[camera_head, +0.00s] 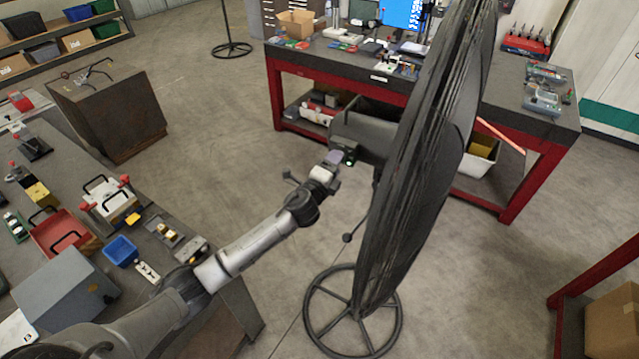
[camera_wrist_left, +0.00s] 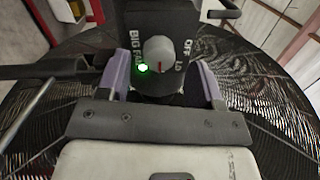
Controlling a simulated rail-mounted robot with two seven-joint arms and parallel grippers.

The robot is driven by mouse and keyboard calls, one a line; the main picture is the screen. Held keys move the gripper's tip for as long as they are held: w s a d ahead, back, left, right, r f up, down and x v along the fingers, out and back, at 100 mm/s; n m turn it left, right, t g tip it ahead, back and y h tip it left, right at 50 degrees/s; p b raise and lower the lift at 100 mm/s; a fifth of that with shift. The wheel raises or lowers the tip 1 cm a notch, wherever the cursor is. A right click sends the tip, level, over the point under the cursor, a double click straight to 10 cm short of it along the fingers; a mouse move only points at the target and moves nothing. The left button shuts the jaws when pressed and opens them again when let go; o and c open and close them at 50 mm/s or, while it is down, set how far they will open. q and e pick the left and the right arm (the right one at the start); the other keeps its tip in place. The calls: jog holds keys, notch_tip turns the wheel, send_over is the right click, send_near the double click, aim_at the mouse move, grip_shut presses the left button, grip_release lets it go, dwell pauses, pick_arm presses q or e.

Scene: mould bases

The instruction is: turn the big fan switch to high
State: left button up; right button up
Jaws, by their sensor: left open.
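The big fan (camera_head: 425,150) stands on a round ringed base in the head view, its wide cage seen nearly edge-on. Its dark switch box (camera_wrist_left: 175,80), lettered BIG FAN, OFF and LO, shows in the left wrist view. On it is a round grey knob (camera_wrist_left: 158,50) with a red mark near its lower edge. A green light (camera_wrist_left: 142,67) glows beside the knob. My left gripper (camera_wrist_left: 162,76) is open, its purple fingers on either side of the switch box, below the knob; I cannot tell whether they touch. In the head view my left gripper (camera_head: 334,160) is at the fan's motor housing. My right gripper is out of view.
A red-framed workbench (camera_head: 370,67) stands behind the fan with tools on top. A dark table (camera_head: 90,190) at left holds a red tray (camera_head: 62,234), a blue bin (camera_head: 121,251) and a grey box (camera_head: 65,290). Open floor lies between table and fan.

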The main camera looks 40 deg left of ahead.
pick_arm(q)
jog(key=r+b+v, duration=0.1)
jog(key=b+v, duration=0.1)
jog(key=v, duration=1)
jog(key=shift+s+f, duration=0.2)
jog(key=shift+f, duration=0.3)
jog(key=shift+d, duration=0.1)
jog(key=s+d+f+n+g+h+p, duration=0.1)
jog(key=s+d+f+n+g, duration=0.3)
jog(key=s, duration=0.6)
jog(key=s+d+f+n+g+h+p, duration=0.2)
jog(key=s+d+n+g, duration=0.4)
jog(key=s, duration=0.5)
jog(key=s+d+f+n+g+h+p, duration=0.1)
jog(key=s+d+f+n+g+p, duration=0.2)
jog(key=s, duration=0.7)
jog(key=d+f+n+g, duration=0.1)
jog(key=d+f+n, duration=0.1)
jog(key=d+f, duration=0.1)
jog(key=shift+s+d+f+g, duration=0.15)
jog(key=shift+d+f+g, duration=0.05)
jog(key=shift+d+g, duration=0.2)
